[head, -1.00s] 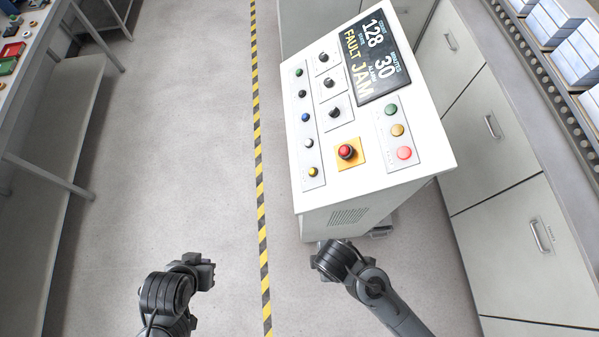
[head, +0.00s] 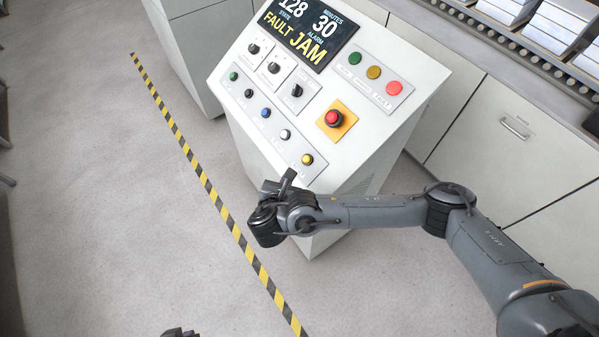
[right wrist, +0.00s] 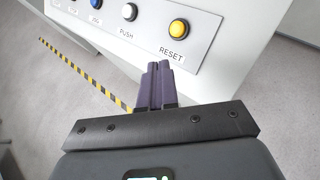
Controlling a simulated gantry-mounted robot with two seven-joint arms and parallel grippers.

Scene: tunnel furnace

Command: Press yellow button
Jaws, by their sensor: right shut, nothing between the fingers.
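The yellow button (head: 307,159) is the lowest of a slanted row of buttons on the white control panel (head: 328,160). My right gripper (head: 289,176) is at the panel's lower edge, just below and left of the yellow button. In the right wrist view its dark fingers (right wrist: 158,68) are together and empty, pointing up at the panel just below the button, with a visible gap. Only a dark tip of my left gripper (head: 180,332) shows at the bottom edge.
A white button (head: 285,134) sits next to the yellow one. A red mushroom button (head: 334,118) on an orange plate and a strip of green, amber and red lamps (head: 374,72) are nearby. The screen (head: 305,27) reads FAULT JAM. Open floor lies left.

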